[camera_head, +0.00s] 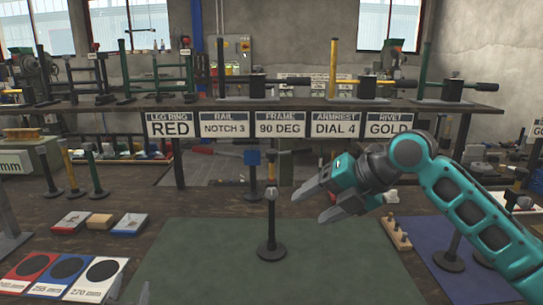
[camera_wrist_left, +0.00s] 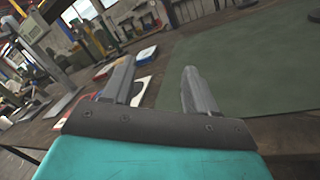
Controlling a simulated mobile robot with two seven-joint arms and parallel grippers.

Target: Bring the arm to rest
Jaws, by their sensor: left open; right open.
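My right arm (camera_head: 455,195) comes in from the right edge in the head view. Its gripper (camera_head: 314,202) is open and empty, in the air above the green mat (camera_head: 190,265), pointing left. It is just right of a dark post on a round base (camera_head: 271,225) and looks apart from it. My left gripper (camera_wrist_left: 158,72) is open with nothing between its fingers in the left wrist view, above the dark table. In the head view only a small grey tip, probably of the left gripper, shows at the bottom edge left of centre.
A raised shelf (camera_head: 220,104) with several frames and rods spans the back. Label cards (camera_head: 282,124) hang from its edge. Red, blue and white pads (camera_head: 60,270) lie at front left, with small trays (camera_head: 129,224) behind. A wooden peg block (camera_head: 396,233) stands by the blue mat (camera_head: 430,238) at right.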

